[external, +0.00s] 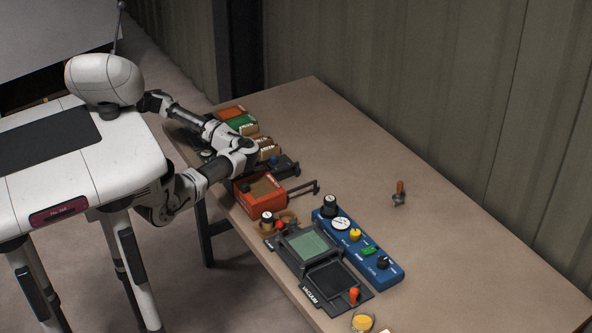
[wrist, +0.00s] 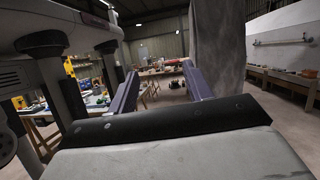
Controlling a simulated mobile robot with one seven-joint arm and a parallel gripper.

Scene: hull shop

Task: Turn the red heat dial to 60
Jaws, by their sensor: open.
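My gripper (external: 153,102) is at the end of the folded arm, near my white head and back from the table's far left end. In the wrist view its two fingers (wrist: 162,82) stand apart with nothing between them. A small red knob (external: 279,225) sits beside a black-and-white knob (external: 267,217), in front of the orange-red box (external: 262,194). An orange-red knob (external: 354,295) stands on the dark panel (external: 308,285) marked with white letters. I cannot tell which of these is the heat dial, and no scale numbers are readable. My gripper is far from both.
A blue panel (external: 346,253) with several knobs and a gauge stands beside the dark panel. Boxes (external: 243,124) line the table's left edge near my arm. An orange-handled item (external: 399,194) lies alone. The table's right side (external: 480,240) is mostly clear.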

